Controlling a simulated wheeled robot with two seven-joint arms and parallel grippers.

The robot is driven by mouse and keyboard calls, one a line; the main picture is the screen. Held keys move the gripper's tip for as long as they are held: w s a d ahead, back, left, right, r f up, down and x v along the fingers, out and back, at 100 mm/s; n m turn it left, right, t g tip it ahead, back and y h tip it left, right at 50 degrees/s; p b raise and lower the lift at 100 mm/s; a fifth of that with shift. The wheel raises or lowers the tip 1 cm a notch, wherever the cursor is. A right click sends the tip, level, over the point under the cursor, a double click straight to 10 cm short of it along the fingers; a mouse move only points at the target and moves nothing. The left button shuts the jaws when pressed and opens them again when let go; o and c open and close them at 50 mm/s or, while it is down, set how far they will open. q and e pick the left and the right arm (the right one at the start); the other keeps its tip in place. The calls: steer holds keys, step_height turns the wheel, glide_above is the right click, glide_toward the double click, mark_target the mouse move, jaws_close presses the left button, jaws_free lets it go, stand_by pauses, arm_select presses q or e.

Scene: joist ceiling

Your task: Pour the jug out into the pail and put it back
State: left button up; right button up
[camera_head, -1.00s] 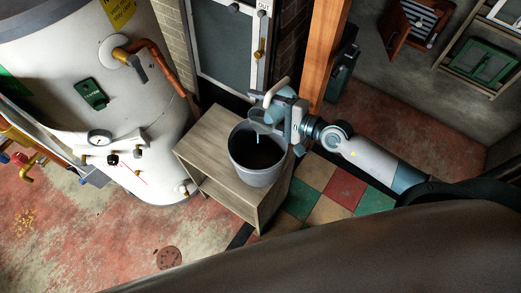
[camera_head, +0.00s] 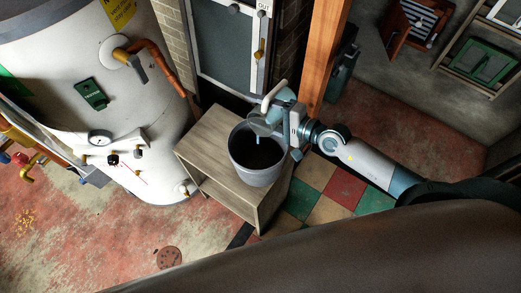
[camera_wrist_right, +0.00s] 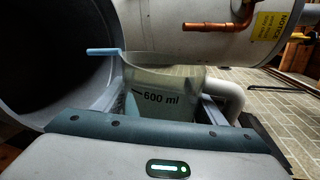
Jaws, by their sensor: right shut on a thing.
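The pail (camera_head: 258,176) is a grey bucket standing on a wooden stand; its inside looks dark in the head view. My right gripper (camera_head: 284,117) is above the pail's far right rim, shut on the jug (camera_head: 263,124). The jug is tilted over the pail, and a short light-blue stream shows at its lip. In the right wrist view the jug (camera_wrist_right: 160,92) is clear, with a "600 ml" mark and a pale handle, and a light-blue stream leaves it at the left. The pail's wall (camera_wrist_right: 95,112) is beside it. My left gripper is not in view.
The wooden stand (camera_head: 205,150) has an open shelf and some bare top left of the pail. A large white tank (camera_head: 60,70) with pipes and a gauge is to the left. A wooden post (camera_head: 325,55) rises behind my right arm.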

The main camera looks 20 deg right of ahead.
steer(key=shift+f+n, duration=0.2)
steer(key=shift+n, duration=0.1)
stand_by(0.8)
steer(key=shift+s+a, duration=0.1)
steer(key=shift+a, duration=0.05)
stand_by(0.4)
steer(key=shift+r+n+p, duration=0.1)
steer(key=shift+n+p, duration=0.3)
steer(key=shift+p, duration=0.2)
steer(key=shift+s+a+r, duration=0.1)
steer(key=shift+a, duration=0.05)
steer(key=shift+s+a+r+n+h+p, duration=0.15)
steer(key=shift+n+h+p, duration=0.2)
steer(key=shift+p, duration=0.2)
stand_by(0.6)
